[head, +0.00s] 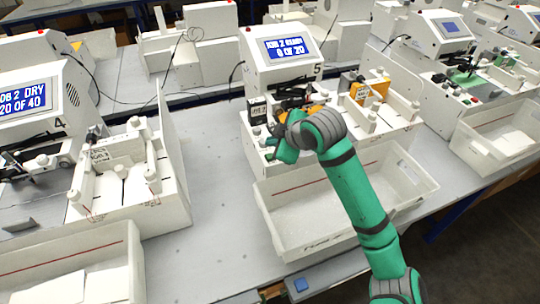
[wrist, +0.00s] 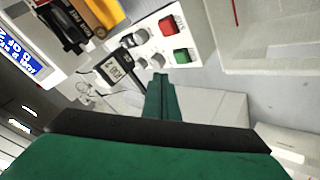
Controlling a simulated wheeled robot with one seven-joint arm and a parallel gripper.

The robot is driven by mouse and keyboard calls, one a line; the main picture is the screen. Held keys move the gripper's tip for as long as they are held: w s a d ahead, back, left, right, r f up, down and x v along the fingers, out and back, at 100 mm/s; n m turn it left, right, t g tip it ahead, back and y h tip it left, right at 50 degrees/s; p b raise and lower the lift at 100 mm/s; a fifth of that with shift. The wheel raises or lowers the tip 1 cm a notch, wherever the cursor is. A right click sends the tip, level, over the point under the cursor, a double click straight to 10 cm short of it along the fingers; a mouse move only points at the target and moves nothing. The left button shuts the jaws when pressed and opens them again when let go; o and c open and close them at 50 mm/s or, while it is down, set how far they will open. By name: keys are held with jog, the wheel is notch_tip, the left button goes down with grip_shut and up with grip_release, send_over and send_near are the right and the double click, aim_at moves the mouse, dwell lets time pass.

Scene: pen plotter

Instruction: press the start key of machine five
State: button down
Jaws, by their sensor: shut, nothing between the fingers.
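Machine five (head: 262,75) stands in the middle of the head view, with a "5" beside its blue screen (head: 290,48), which ends in "0 of 20". The wrist view shows its pale control panel with a green key (wrist: 181,56), a red key (wrist: 167,25) and grey knobs. No start lettering is readable on the keys. My gripper (head: 279,155) is at the panel's front in the head view and hides part of it. In the wrist view its fingertips (wrist: 160,78) are shut and empty, just below and left of the green key. I cannot tell the gap to the panel.
A small display box (wrist: 114,68) is left of the fingertips. A white bin (head: 320,215) stands under my arm in front of the machine. Machine four (head: 40,85) is at left, another machine (head: 440,35) at right. Bare table (head: 215,180) lies between four and five.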

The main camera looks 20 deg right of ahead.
aim_at(270, 157)
jog(key=shift+f, duration=1.3)
dwell(1.1)
jog(key=shift+f, duration=0.45)
jog(key=shift+f, duration=0.4)
dwell(0.7)
jog(key=shift+r, duration=0.85)
